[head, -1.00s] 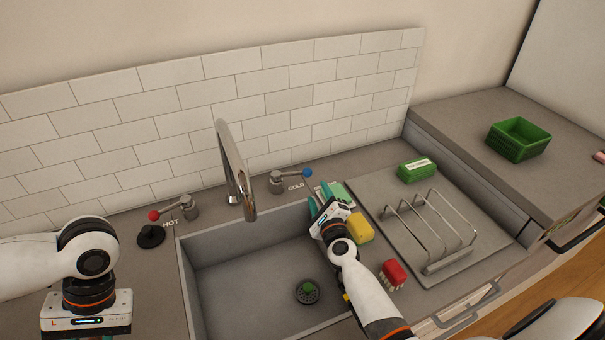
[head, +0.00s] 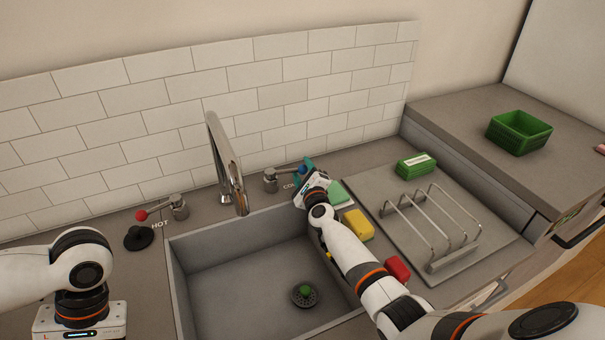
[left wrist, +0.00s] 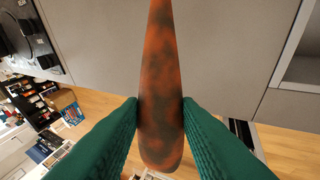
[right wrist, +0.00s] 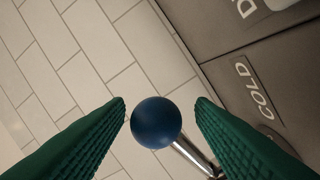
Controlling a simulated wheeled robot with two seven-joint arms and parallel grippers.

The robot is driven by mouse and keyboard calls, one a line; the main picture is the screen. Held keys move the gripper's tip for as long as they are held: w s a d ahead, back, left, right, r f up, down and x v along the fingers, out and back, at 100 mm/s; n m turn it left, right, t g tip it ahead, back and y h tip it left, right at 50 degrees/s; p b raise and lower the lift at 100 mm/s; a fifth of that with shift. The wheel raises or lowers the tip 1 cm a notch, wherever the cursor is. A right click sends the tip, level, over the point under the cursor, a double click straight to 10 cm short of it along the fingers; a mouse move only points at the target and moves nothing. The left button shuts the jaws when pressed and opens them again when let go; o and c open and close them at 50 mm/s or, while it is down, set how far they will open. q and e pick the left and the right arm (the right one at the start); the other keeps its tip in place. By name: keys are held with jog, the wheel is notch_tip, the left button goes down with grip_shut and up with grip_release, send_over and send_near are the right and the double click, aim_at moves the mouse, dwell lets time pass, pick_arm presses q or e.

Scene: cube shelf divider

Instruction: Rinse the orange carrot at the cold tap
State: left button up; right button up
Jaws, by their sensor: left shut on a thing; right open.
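The orange carrot (left wrist: 160,80), mottled with dark patches, is held between the green fingers of my left gripper (left wrist: 160,103). In the head view the left wrist is at the bottom left, left of the sink, and its fingers and the carrot are out of frame. The cold tap (head: 271,180) stands behind the sink's back right corner, and its lever ends in a blue knob (right wrist: 156,122). My right gripper (right wrist: 160,108) is open, its fingers on either side of the knob with visible gaps. The curved spout (head: 225,160) hangs over the sink.
The grey sink (head: 235,290) has a strainer with a green knob (head: 304,291). The hot tap (head: 178,207) and a black plug (head: 139,238) stand left. A yellow sponge (head: 358,225), red brush (head: 397,268), green box (head: 416,166) and wire rack (head: 440,225) are right.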

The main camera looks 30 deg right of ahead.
pick_arm(q)
jog(key=shift+s+f, duration=0.1)
jog(key=shift+f, duration=0.1)
pick_arm(e)
jog(key=shift+w+d+r, duration=0.1)
jog(key=shift+w+d, duration=0.05)
jog(key=shift+w, duration=0.25)
grip_shut()
pick_arm(q)
jog(key=shift+r+p, duration=0.9)
jog(key=shift+r, duration=0.1)
pick_arm(e)
jog(key=shift+s+a+r+m+h, duration=0.2)
jog(key=shift+s+a+m+h, duration=0.2)
jog(key=shift+m+h, duration=0.4)
pick_arm(q)
jog(key=shift+r, duration=0.2)
pick_arm(e)
jog(key=shift+s+a+f+m+g+h, duration=0.15)
jog(key=shift+s+m+g+h, duration=0.4)
jog(key=shift+h, duration=0.55)
grip_release()
